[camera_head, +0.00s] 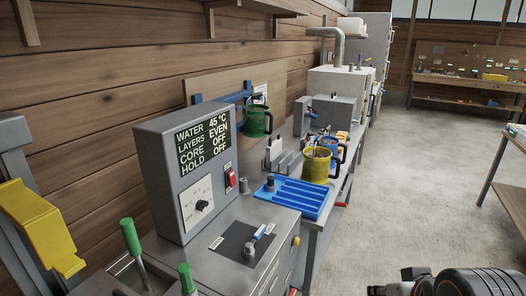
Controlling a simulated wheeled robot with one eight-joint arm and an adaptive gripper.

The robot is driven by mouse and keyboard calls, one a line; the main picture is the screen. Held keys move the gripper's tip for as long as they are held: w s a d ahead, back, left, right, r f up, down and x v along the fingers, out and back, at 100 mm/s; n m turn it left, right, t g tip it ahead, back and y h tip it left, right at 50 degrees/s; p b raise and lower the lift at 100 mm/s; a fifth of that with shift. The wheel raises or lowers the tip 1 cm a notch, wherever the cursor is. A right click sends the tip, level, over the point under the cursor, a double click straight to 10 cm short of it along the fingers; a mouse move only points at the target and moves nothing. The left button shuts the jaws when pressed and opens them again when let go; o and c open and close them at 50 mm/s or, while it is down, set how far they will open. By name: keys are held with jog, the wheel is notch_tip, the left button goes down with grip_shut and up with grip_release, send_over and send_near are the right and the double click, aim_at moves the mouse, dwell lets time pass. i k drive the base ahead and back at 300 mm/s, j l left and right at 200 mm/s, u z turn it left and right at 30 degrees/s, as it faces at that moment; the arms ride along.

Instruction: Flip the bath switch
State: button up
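A grey control box (155,165) stands on the near metal bench against the wood wall. Its dark display (203,143) reads WATER 45 °C, LAYERS EVEN, CORE OFF, HOLD OFF. A red rocker switch (231,179) sits at the lower right of the box's front. A black dial (201,205) is left of it. On the bench top in front, a blue-tipped lever (258,236) is mounted on a dark plate (234,243). I cannot tell which control is the bath switch. Dark parts of my arm show at the bottom right, away from the box; no gripper fingers are visible.
Green-handled tools (131,238) and a yellow part (42,232) are at the near left. A blue tray (293,196), a yellow mug (317,165) and a hanging green mug (256,122) are beyond the box. Open concrete floor (420,180) lies to the right.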

aim_at(231, 176)
jog(key=i+j, duration=0.25)
jog(key=i, duration=0.15)
jog(key=i+j+z, duration=0.1)
jog(key=i+j, duration=0.15)
jog(key=i, duration=0.15)
